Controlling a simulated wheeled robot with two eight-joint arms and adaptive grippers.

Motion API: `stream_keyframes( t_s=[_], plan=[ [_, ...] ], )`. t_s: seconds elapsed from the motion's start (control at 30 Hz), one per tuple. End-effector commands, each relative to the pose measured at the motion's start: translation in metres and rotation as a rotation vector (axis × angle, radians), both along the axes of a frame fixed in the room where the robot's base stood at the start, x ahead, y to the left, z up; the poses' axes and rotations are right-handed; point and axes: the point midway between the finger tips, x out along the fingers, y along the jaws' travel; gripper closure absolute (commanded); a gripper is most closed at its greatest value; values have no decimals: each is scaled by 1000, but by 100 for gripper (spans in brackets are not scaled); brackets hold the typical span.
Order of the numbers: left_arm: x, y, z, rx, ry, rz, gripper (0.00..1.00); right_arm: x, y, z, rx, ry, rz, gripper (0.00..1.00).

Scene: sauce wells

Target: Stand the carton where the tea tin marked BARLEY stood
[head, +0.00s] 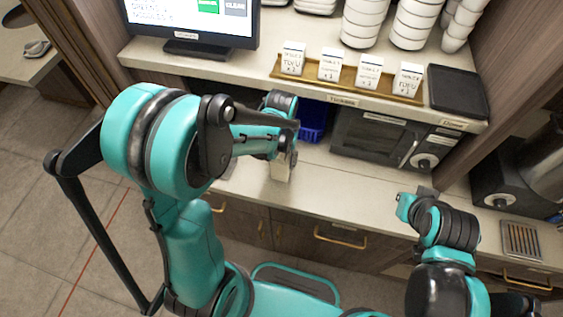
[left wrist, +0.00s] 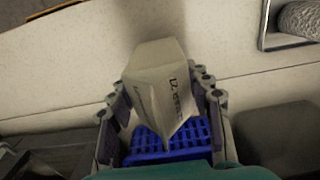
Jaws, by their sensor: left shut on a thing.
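A cream carton (left wrist: 155,80) with a folded top and small dark print sits between the fingers of my left gripper (left wrist: 162,118) in the left wrist view. In the head view my left gripper (head: 286,153) is shut on the carton (head: 281,171), over the lower counter. The arm hides part of both, and I cannot tell whether the carton touches the counter. My right gripper (head: 412,203) is at the right, in front of the counter edge; its fingers are not clear. I cannot make out a tea tin marked BARLEY in either view.
A blue basket (head: 313,120) stands behind the carton, under the shelf. A dark oven (head: 377,138) is right of it. The shelf above holds a ticket rail (head: 345,86) with cards, stacked bowls (head: 411,22), a black tray (head: 457,92) and a monitor (head: 190,18). The counter before the oven is clear.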

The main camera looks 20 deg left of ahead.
Motion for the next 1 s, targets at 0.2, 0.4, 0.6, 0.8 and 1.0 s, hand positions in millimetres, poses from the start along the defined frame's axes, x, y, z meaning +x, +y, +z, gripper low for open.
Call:
stream_keyframes(
  t_s=[0.2, 0.4, 0.6, 0.8, 1.0],
  plan=[
    [0, 0, -12, 0, 0, 0, 100, 0, 0, -4, 0, 0, 0, 100],
    [0, 0, -15, 0, 0, 0, 100, 0, 0, -7, 0, 0, 0, 100],
    [0, 0, -15, 0, 0, 0, 30, 0, 0, -7, 0, 0, 0, 100],
    [0, 0, -15, 0, 0, 0, 30, 0, 0, -7, 0, 0, 0, 100],
    [0, 0, -2, 0, 0, 0, 30, 0, 0, 0, 0, 0, 0, 100]
  ],
)
